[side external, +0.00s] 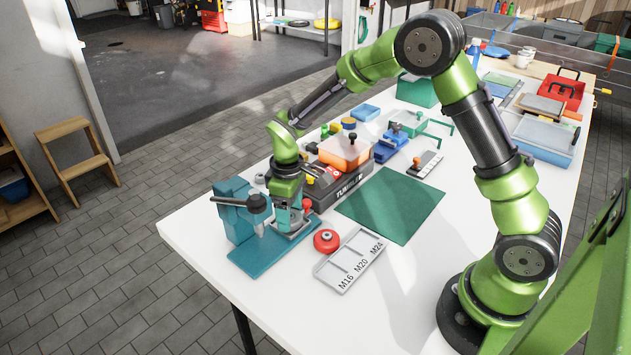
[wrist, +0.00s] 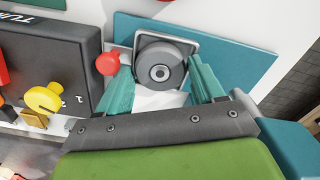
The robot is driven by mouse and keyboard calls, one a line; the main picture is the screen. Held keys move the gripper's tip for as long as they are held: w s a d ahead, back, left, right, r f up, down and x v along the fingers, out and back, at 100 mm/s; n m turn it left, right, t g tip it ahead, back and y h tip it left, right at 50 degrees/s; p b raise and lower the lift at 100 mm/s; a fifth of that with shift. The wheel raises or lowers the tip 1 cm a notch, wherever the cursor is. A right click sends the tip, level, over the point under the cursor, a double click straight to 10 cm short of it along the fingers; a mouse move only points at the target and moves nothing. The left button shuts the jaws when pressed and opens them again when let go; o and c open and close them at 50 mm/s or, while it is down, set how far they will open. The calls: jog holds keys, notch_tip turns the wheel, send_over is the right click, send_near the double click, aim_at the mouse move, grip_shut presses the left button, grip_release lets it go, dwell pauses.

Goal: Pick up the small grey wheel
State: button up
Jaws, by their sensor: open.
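The small grey wheel (wrist: 160,72) shows in the wrist view, with a dark rim and a lighter hub. It sits in a square metal-edged holder (wrist: 192,42) on a teal base plate (wrist: 235,45). My gripper (wrist: 161,82) is open, with its two teal fingers to the left and right of the wheel's near side. I cannot tell whether they touch it. In the side external view my gripper (side external: 291,222) is low over the teal base plate (side external: 255,262) and hides the wheel.
A teal press with a black handle (side external: 240,204) stands close left of my gripper. A red knob (wrist: 108,63) is beside the left finger. A red wheel (side external: 326,240) and a grey labelled tray (side external: 350,262) lie right. The green mat (side external: 392,205) is clear.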

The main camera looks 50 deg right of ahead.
jog(key=c, duration=0.8)
jog(key=shift+r, duration=0.1)
jog(key=shift+c, duration=0.2)
jog(key=shift+r, duration=0.1)
